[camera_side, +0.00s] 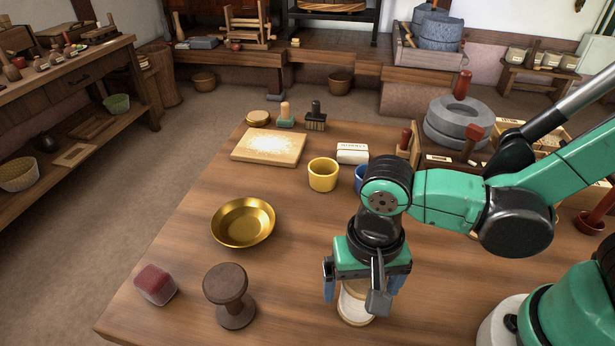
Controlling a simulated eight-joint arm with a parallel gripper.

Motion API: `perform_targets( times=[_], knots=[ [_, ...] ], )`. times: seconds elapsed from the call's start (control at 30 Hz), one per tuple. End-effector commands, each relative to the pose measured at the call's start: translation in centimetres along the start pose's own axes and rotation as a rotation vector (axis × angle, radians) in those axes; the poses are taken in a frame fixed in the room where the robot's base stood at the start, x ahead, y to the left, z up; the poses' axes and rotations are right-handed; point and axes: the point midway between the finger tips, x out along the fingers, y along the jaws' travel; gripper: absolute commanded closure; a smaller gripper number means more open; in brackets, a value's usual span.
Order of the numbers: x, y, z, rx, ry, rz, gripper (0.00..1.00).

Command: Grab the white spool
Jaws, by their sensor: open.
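The white spool (353,303) stands upright on the wooden table (190,230) near its front, a pale body with a tan base rim. My gripper (358,295) points down over it with its fingers apart, one to the left and one to the right of the spool. The right finger and the gripper body hide the spool's top and part of its right side. I cannot tell whether either finger touches it.
A dark brown spool (230,295), a red block (155,285) and a brass bowl (243,222) stand to the left. A yellow cup (323,174), a partly hidden blue cup (361,178) and a board (269,147) are behind. Bare table lies between bowl and gripper.

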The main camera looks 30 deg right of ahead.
Motion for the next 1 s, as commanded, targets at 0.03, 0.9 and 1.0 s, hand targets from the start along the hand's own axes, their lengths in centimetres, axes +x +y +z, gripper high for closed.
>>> perform_targets(
  times=[0.03,0.9,1.0],
  knots=[
    [0.5,-0.1,0.0,0.0,0.0,0.0,0.06],
    [2.3,0.0,0.0,0.0,0.0,0.0,0.8],
    [2.3,0.0,0.0,0.0,0.0,0.0,0.84]
  ],
)
